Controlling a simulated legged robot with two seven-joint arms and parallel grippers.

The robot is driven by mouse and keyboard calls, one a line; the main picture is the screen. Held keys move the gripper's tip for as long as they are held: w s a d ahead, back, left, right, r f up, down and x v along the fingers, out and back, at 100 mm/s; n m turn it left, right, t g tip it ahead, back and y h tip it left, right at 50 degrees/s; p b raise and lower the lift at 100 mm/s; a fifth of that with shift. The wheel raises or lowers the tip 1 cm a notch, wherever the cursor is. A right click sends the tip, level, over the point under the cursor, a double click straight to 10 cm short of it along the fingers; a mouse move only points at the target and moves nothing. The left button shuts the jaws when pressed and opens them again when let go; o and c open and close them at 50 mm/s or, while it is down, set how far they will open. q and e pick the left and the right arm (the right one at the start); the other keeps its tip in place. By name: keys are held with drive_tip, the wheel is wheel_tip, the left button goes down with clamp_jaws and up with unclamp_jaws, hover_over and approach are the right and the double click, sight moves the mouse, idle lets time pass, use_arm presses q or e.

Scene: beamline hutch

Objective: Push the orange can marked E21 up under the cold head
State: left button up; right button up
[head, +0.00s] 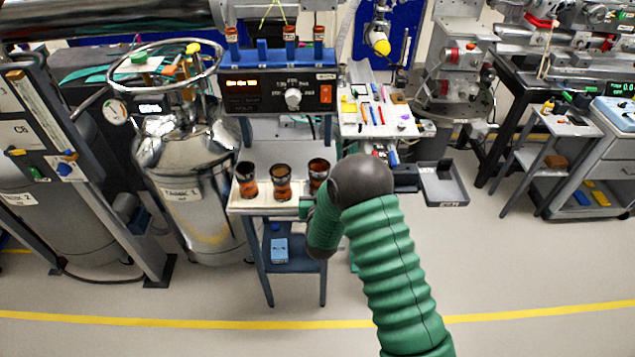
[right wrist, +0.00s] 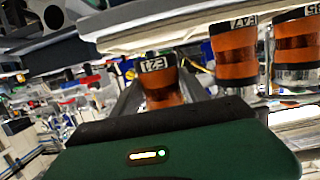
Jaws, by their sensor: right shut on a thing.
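Three orange cans with dark rims stand in a row on a small white-topped table (head: 262,207) in the head view. The can marked E21 (head: 319,168) is the rightmost there. My right gripper (head: 308,203) reaches it from the front, its fingers mostly hidden by my arm. In the right wrist view, which is upside down, the E21 can (right wrist: 160,88) sits between the fingers of my right gripper (right wrist: 165,92), which is shut on it. My left gripper is out of view. I cannot pick out the cold head with certainty.
The middle can (head: 281,183) and the left can (head: 247,181) stand close beside the held one. A control box (head: 265,95) with a blue rack is behind and above them. A steel tank (head: 190,165) stands at left, a grey tray (head: 443,184) at right.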

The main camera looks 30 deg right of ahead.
drive_tip(key=s+a, duration=0.3)
drive_tip(key=s, duration=0.2)
drive_tip(key=shift+s+a, duration=0.25)
drive_tip(key=shift+s, duration=0.05)
idle(0.4)
